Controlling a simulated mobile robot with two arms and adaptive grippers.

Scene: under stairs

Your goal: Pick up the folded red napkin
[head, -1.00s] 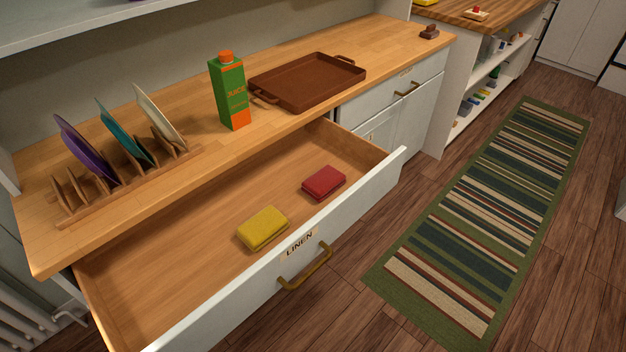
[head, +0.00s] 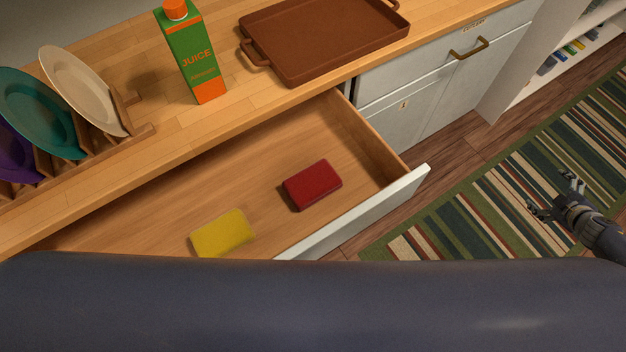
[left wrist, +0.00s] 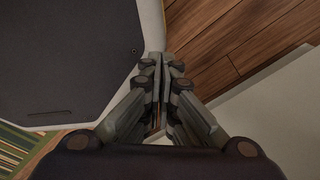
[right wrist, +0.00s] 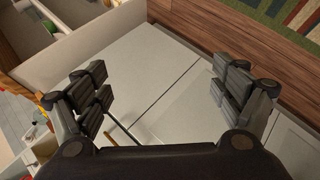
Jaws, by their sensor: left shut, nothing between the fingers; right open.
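The folded red napkin (head: 312,185) lies flat in the open wooden drawer (head: 270,150), towards its right end. A folded yellow napkin (head: 223,233) lies in the same drawer to its left. My right gripper (head: 556,196) is open and empty in the head view, out over the striped rug, well to the right of the drawer. In the right wrist view its spread fingers (right wrist: 165,90) have white panels behind them. My left gripper (left wrist: 160,85) shows only in the left wrist view, shut and empty. The drawer's near left part is hidden by my own body.
On the counter above the drawer stand a green juice carton (head: 190,55), a brown tray (head: 320,40) and a rack with plates (head: 85,90). The drawer front (head: 360,215) rises as an edge beside the red napkin. Striped rug (head: 500,190) covers the floor at right.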

